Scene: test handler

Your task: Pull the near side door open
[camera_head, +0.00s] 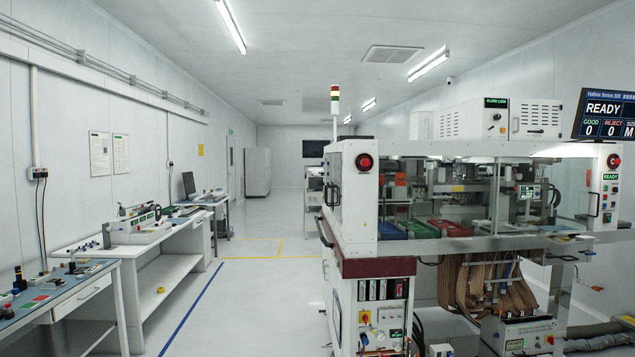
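The test handler machine (430,160) stands at the right in the head view, white with a dark red band and a red round button. Its left side, seen at a steep angle, has framed panels (331,216) with dark upright handles, one higher (332,194) and one lower (324,232). I cannot tell for sure which panel is the near side door; the panels look closed, but the steep angle hides their edges. My gripper is not in view.
Clear floor (250,310) runs along the machine's left side, with a blue line and yellow lines on it. A workbench (165,260) and a nearer bench (60,300) line the left wall. Hoses and a small box unit (520,337) are low in front of the machine.

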